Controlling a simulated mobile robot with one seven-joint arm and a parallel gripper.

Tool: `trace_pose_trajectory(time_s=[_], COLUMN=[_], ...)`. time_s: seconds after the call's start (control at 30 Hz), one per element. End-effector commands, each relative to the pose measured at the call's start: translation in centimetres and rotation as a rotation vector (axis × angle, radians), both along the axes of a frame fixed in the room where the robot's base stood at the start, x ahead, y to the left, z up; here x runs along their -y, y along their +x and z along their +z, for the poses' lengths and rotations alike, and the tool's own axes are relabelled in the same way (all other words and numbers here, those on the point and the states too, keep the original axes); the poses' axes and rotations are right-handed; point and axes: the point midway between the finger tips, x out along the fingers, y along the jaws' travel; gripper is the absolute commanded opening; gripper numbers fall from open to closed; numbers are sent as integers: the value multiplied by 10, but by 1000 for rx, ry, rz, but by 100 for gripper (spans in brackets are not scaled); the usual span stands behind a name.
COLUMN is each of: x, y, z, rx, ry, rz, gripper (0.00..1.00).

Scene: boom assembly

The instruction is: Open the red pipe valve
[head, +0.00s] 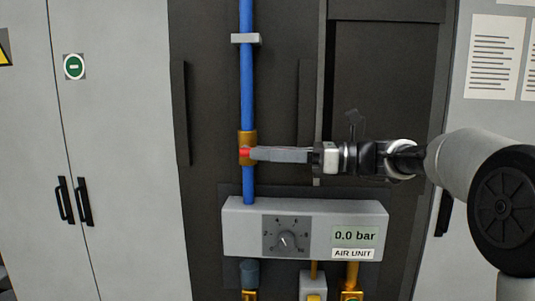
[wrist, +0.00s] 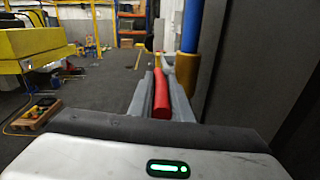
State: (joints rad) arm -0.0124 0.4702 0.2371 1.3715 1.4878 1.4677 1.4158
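The red valve handle (wrist: 161,97) runs level to the right from the brass valve body (head: 247,138), square to the upright blue pipe (head: 247,80). Only its red end (head: 244,153) shows at the pipe in the head view; the grey fingers hide the rest. My gripper (head: 255,154) comes in level from the right. In the wrist view (wrist: 163,90) its two fingers lie close along both sides of the handle, with no clear gap, so it looks shut on it. The brass body also shows in the wrist view (wrist: 187,70).
Below the valve, a grey air unit (head: 235,230) with a dial (head: 287,238) reads 0.0 bar. A pipe bracket (head: 245,38) sits above. Dark panels stand close behind. The wrist view shows open floor (wrist: 100,95) and a yellow structure (wrist: 30,45) at the left.

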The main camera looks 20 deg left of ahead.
Motion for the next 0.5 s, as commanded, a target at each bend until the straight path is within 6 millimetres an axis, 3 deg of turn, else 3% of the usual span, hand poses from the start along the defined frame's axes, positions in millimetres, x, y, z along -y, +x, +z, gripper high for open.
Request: trace_pose_trajectory(time_s=[0.17, 0.33, 0.5], x=[1, 1, -1], y=[1, 2, 2], z=[-2, -14, -14], rx=[-3, -46, -63], ry=[9, 159, 259], rz=[-4, -5, -8], gripper=[0, 0, 0])
